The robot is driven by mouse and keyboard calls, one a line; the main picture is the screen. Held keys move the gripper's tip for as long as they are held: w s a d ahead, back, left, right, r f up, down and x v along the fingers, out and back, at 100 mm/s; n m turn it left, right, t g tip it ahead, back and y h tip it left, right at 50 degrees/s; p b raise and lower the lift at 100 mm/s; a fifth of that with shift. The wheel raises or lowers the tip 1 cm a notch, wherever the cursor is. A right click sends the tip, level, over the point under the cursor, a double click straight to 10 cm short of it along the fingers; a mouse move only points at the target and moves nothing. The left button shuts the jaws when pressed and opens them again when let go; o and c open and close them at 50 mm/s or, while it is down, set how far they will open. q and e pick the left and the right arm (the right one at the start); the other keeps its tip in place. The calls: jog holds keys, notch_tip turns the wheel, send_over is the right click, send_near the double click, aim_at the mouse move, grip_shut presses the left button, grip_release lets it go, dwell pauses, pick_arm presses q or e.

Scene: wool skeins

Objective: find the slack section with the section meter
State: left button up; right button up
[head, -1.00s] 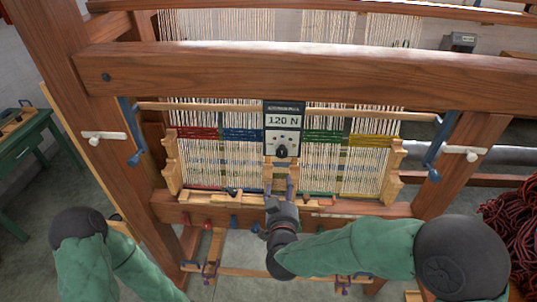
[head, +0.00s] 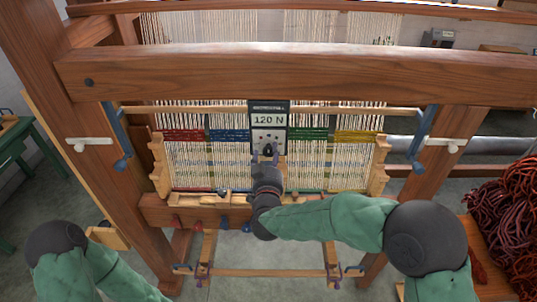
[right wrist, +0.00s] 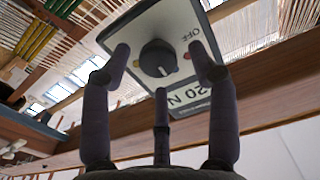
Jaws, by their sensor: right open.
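The section meter (head: 268,120), a dark-framed box with a pale face and a round black knob, stands upright against the middle of the loom's warp. Its display reads 120 N. My right gripper (head: 265,157) is open at the meter's lower edge, just below the knob. In the right wrist view, the gripper's fingers (right wrist: 161,58) stand apart on either side of the knob, with an OFF label beside it; contact cannot be told. The warp sections carry red (head: 183,135), blue (head: 229,135), green (head: 308,134) and yellow (head: 357,137) bands. My left gripper is out of view.
The loom's thick top beam (head: 300,75) crosses above the meter. A wooden rail (head: 165,212) with coloured pegs runs below the warp. Blue cranks (head: 419,140) hang at both sides. Dark red skeins (head: 505,225) lie at the right. A green table (head: 30,165) stands left.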

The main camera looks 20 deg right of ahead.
jog(key=shift+w+d, duration=0.2)
jog(key=shift+w, duration=0.5)
jog(key=c, duration=1.1)
jog(key=shift+c, duration=0.2)
jog(key=shift+r, duration=0.15)
jog(key=shift+r+m+b, duration=0.1)
jog(key=shift+m+b, duration=0.2)
